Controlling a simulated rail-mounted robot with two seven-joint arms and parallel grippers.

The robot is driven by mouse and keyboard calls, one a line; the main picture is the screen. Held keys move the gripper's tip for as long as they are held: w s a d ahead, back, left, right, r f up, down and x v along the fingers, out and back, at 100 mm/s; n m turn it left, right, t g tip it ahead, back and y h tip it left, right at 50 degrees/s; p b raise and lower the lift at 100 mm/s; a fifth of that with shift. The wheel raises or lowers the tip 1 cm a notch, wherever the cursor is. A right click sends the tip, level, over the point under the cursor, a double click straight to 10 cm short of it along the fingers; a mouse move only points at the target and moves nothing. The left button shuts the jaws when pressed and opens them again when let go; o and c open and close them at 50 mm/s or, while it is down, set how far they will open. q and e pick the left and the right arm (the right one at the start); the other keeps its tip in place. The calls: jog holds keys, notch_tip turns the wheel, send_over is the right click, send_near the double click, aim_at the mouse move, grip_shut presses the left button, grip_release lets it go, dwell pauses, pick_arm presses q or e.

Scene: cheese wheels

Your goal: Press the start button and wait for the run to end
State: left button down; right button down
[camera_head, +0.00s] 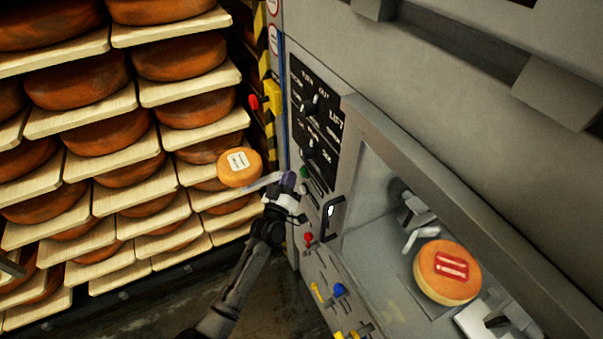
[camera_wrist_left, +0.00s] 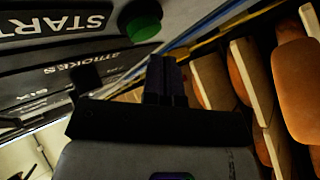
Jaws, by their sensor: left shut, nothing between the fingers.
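The green start button (camera_wrist_left: 145,27) is at the top of the left wrist view, close to the "START" lettering (camera_wrist_left: 55,22). In the head view the button (camera_head: 304,172) is a small green spot on the machine's dark control panel (camera_head: 318,125). My left gripper (camera_head: 290,184) is shut and empty, close to the panel just below and left of the button. In the left wrist view its closed dark fingers (camera_wrist_left: 165,80) are below the button, and I see a gap between them in the picture. I cannot tell the depth between them. My right gripper is not in view.
A red emergency knob (camera_head: 254,102) on a yellow box sticks out left of the panel. An orange cheese with a white label (camera_head: 238,167) is behind my gripper. A red-labelled cheese (camera_head: 447,272) sits inside the machine. Racks of cheese wheels (camera_head: 90,80) fill the left.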

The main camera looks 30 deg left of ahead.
pick_arm(q)
jog(key=shift+w, duration=0.1)
dwell(0.4)
jog(key=shift+w+d, duration=0.1)
jog(key=shift+d, duration=0.05)
jog(key=shift+w+d, duration=0.1)
jog(key=shift+w, duration=0.1)
jog(key=shift+w, duration=0.1)
dwell(0.5)
